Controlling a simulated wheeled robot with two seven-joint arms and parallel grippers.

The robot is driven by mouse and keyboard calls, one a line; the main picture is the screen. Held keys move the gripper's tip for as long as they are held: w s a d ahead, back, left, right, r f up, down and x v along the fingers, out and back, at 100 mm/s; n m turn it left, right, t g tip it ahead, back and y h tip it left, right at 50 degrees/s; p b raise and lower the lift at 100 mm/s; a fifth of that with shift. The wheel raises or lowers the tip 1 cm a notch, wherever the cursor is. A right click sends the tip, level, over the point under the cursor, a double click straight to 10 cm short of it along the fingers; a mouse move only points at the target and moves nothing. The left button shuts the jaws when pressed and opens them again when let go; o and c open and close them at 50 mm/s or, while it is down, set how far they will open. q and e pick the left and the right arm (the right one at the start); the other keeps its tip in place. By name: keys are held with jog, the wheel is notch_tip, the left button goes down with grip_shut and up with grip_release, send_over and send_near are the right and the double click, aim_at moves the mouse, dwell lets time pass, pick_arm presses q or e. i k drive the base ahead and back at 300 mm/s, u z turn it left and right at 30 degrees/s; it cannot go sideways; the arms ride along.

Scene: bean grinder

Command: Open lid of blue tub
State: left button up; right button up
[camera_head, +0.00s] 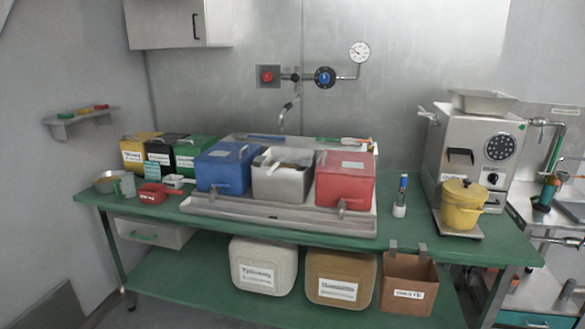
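The blue tub (222,177) stands on the metal tray at the middle left of the green table. Its blue lid (230,152) lies on top, shut as far as I can see, with a pale label on it. The inside of the tub is hidden. No gripper or arm of mine shows in this view.
A steel tub (283,182) with an open top stands close to the blue tub's right, then a red tub (345,182). Yellow, black and green boxes (188,151) crowd its left. A red scoop (152,193) lies front left. A grinder (470,153) stands right.

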aim_at(222, 152)
jog(key=u, duration=0.55)
jog(key=i, duration=0.85)
jog(key=u, duration=0.55)
jog(key=i, duration=1.7)
jog(key=z, duration=0.55)
